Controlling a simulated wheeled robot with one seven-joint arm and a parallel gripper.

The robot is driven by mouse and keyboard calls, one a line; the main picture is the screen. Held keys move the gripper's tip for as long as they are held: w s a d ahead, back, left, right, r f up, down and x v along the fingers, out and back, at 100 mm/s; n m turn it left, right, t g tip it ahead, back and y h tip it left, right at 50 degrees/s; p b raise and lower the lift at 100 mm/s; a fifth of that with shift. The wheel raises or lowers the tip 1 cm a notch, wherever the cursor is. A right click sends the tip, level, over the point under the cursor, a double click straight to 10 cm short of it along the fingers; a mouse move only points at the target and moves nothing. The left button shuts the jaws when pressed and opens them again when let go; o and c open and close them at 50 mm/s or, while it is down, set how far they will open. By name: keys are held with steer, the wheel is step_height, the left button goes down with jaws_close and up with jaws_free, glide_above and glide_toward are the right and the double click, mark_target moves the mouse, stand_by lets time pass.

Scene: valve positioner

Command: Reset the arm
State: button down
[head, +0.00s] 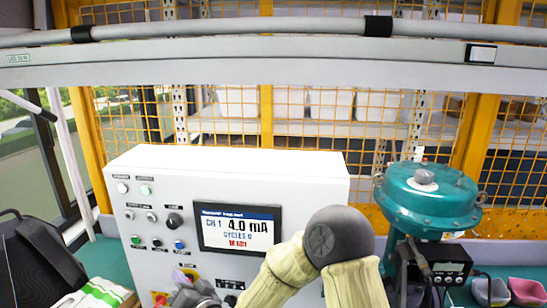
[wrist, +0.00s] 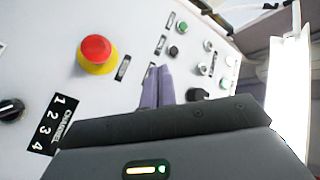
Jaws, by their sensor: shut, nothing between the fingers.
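My gripper (wrist: 160,72) shows in the wrist view with its two purple fingers together and nothing between them. The fingertips are in front of the white control panel, beside a red emergency stop button (wrist: 97,50) on a yellow base; I cannot tell whether they touch the panel. In the head view my gripper (head: 180,277) is low, at the bottom edge, in front of the control box (head: 230,165). My arm bends in front of the box's lower right part and hides it.
The box's screen (head: 238,228) reads CH 1, 4.0 mA. A channel knob (wrist: 11,108) and several small buttons surround the fingers. A teal valve actuator (head: 430,205) with a black positioner (head: 443,262) stands at right. A grey beam (head: 270,62) crosses above.

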steer(key=s+d+f+n+g+h, duration=0.1)
steer(key=d+f+g+h, duration=0.25)
steer(key=d, duration=0.85)
steer(key=d+f+n+g+h, duration=0.25)
steer(key=d+h, duration=0.25)
steer(key=d, duration=0.6)
steer(key=s+d+m+g+h, duration=0.3)
steer(key=s+d+g+h, duration=0.1)
steer(key=s+d, duration=0.9)
steer(key=d, duration=0.3)
steer(key=shift+s+r+g, duration=0.2)
steer(key=shift+s+g, duration=0.15)
steer(key=shift+g, duration=0.05)
steer(key=shift+d, duration=0.1)
